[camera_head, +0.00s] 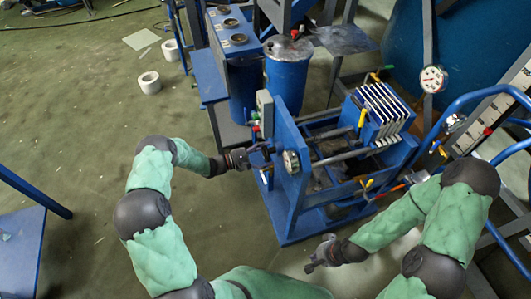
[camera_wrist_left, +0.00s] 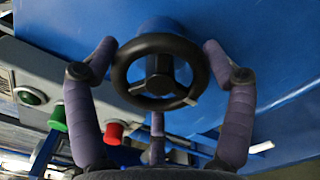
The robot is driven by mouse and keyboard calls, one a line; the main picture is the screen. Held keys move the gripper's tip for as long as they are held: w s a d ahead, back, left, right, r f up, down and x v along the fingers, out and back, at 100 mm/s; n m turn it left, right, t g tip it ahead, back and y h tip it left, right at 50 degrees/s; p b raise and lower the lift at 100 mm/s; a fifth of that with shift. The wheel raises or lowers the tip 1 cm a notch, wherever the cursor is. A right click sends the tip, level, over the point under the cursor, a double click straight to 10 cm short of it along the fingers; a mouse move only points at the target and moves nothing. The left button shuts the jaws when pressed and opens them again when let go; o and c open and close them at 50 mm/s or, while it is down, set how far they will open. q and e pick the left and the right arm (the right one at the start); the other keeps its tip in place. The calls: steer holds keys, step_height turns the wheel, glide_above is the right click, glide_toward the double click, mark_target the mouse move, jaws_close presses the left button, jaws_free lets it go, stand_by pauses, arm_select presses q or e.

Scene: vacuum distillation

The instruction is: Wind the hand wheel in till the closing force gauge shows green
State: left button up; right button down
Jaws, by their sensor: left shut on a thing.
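The black three-spoked hand wheel (camera_wrist_left: 124,72) faces my left wrist camera, in front of a blue plate. My left gripper (camera_wrist_left: 160,50) has one finger on either side of the wheel's rim and is shut on it. In the head view my left gripper (camera_head: 242,158) is at the left end of the blue press frame (camera_head: 288,128); the wheel is mostly hidden there. A round gauge (camera_head: 291,162) sits on the end plate; its needle and colours are too small to read. My right gripper (camera_head: 318,255) hangs in front of the press, apart from it; its jaw state is unclear.
A green button (camera_wrist_left: 57,118) and a red button (camera_wrist_left: 114,131) sit beside the wheel. A plate stack (camera_head: 382,108) stands in the press. Another gauge (camera_head: 433,79) is at the right. A blue drum (camera_head: 287,75) stands behind. The floor at left is mostly free.

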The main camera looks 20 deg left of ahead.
arm_select(q)
steer(key=shift+d+f, duration=0.1)
steer(key=shift+f, duration=0.1)
steer(key=o, duration=1)
steer(key=shift+r, duration=0.1)
steer(key=shift+s+a, duration=0.1)
steer(key=shift+a, duration=0.15)
steer(key=v, duration=1.1)
steer(key=shift+s+a, duration=0.2)
